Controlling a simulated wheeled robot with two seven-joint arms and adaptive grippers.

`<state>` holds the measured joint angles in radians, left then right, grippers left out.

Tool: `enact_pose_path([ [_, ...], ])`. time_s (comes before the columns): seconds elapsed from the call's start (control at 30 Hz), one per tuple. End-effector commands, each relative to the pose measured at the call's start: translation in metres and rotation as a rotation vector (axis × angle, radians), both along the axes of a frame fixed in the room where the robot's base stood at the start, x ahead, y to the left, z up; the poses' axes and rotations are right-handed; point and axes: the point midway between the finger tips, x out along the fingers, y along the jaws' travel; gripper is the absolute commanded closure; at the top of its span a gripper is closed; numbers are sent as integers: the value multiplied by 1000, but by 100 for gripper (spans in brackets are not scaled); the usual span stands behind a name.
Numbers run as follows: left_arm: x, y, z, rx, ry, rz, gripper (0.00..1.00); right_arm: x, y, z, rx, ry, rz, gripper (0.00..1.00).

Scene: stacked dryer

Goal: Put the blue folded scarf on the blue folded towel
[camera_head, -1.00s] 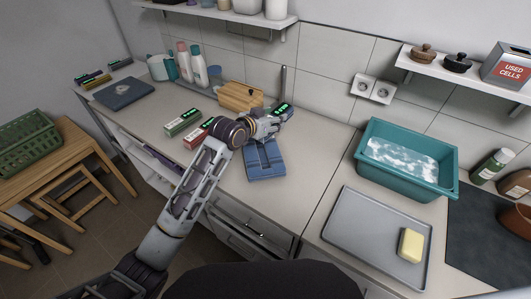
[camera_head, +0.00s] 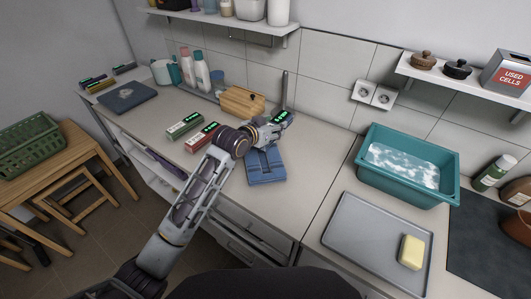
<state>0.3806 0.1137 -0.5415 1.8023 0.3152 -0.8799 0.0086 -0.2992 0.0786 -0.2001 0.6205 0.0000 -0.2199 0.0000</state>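A dark blue folded cloth (camera_head: 128,97) lies flat at the left end of the counter, with a small emblem on it. A lighter blue folded cloth (camera_head: 266,172) lies on the counter near its front edge, left of the middle seam. I cannot tell for sure which is the scarf and which the towel. My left gripper (camera_head: 277,127) is above and behind the rear of the lighter blue cloth, pointing right. It hides part of that cloth, and its finger opening is too small to make out. My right gripper is out of view.
A green box (camera_head: 184,126) and a red box (camera_head: 200,139) with lit displays stand left of the gripper. Another lit dark box (camera_head: 282,117) is at its fingertips. A wooden box (camera_head: 242,101) stands behind. A teal basin (camera_head: 370,180) and grey tray (camera_head: 345,235) are right.

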Motion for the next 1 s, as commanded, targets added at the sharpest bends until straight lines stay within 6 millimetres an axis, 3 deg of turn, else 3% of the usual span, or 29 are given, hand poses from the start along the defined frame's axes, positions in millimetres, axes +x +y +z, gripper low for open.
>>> enact_pose_path([
  [0.5,0,0,-52,-1,-3,0,100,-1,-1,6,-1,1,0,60],
  [1.0,0,0,-60,-2,-4,0,100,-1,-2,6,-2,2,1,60],
])
